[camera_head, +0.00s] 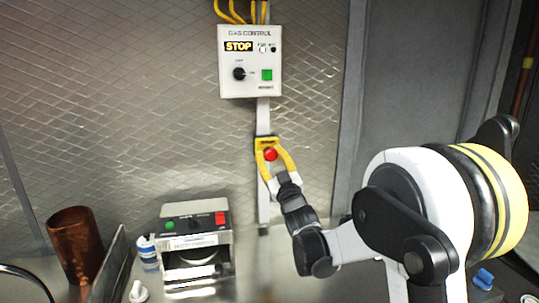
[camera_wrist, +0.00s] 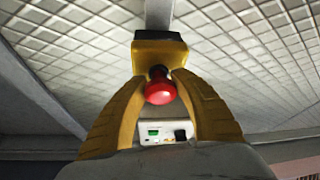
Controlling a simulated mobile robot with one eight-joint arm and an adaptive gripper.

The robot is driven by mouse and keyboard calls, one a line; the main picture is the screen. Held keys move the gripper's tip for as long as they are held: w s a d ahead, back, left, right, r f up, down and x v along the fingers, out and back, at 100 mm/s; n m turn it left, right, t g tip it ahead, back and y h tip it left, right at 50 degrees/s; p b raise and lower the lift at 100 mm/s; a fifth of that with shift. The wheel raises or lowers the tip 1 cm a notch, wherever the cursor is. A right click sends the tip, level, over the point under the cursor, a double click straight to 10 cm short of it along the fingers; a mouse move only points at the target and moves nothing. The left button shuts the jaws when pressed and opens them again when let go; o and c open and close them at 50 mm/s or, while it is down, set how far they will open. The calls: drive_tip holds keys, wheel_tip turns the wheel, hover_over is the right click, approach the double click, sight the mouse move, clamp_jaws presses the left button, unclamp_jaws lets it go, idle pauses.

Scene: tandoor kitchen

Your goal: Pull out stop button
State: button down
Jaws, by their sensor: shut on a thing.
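The stop button (camera_head: 271,154) is a round red knob on a yellow box (camera_head: 264,141), fixed to a metal post below the gas control panel. In the wrist view the red knob (camera_wrist: 159,88) stands out from the yellow box (camera_wrist: 159,50) on a dark neck. My gripper (camera_head: 273,145) has its two yellow fingers on either side of the button. In the wrist view the fingers (camera_wrist: 160,75) curve up around the red knob, with their tips closed in near its neck, just under the box. The exact contact of the tips is hard to see.
The gas control panel (camera_head: 250,62) with a lit STOP sign hangs above the button. Below stand a metal machine (camera_head: 194,243) with green and red buttons, a copper cup (camera_head: 76,244) and a small blue-white bottle (camera_head: 147,252). The quilted wall is close behind.

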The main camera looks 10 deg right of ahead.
drive_tip(key=shift+s, duration=0.5)
drive_tip(key=shift+f, duration=0.1)
drive_tip(key=c, duration=0.9)
unclamp_jaws()
drive_tip(key=shift+c, duration=0.2)
drive_tip(key=v, duration=1.2)
